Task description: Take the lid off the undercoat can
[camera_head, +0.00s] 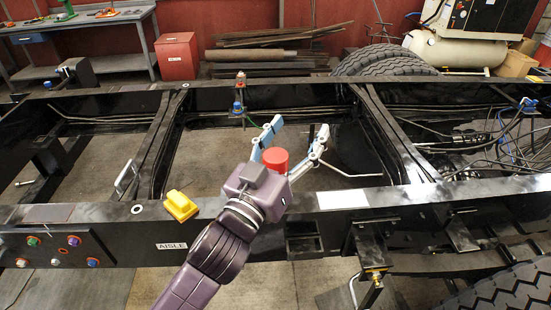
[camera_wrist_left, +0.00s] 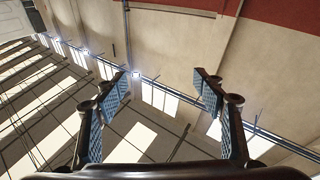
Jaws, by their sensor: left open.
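My left gripper (camera_head: 292,143) is raised over the near rail of the black chassis frame, its fingers apart and pointing up and away. In the left wrist view the left gripper (camera_wrist_left: 167,84) is open and nothing shows between its fingers; the wall and ceiling lie beyond. A red cylinder (camera_head: 276,160) shows right at the base of the fingers; I cannot tell whether it is a can, a lid or something on my wrist. No can labelled undercoat can be made out. My right gripper is not in view.
The black chassis rail (camera_head: 420,198) crosses the front, with a yellow block (camera_head: 181,206) and a white plate (camera_head: 342,199) on it. A slim stand with a blue part (camera_head: 237,107) is at the far rail. Cables and hoses (camera_head: 500,140) crowd the right. A workbench (camera_head: 75,25) stands back left.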

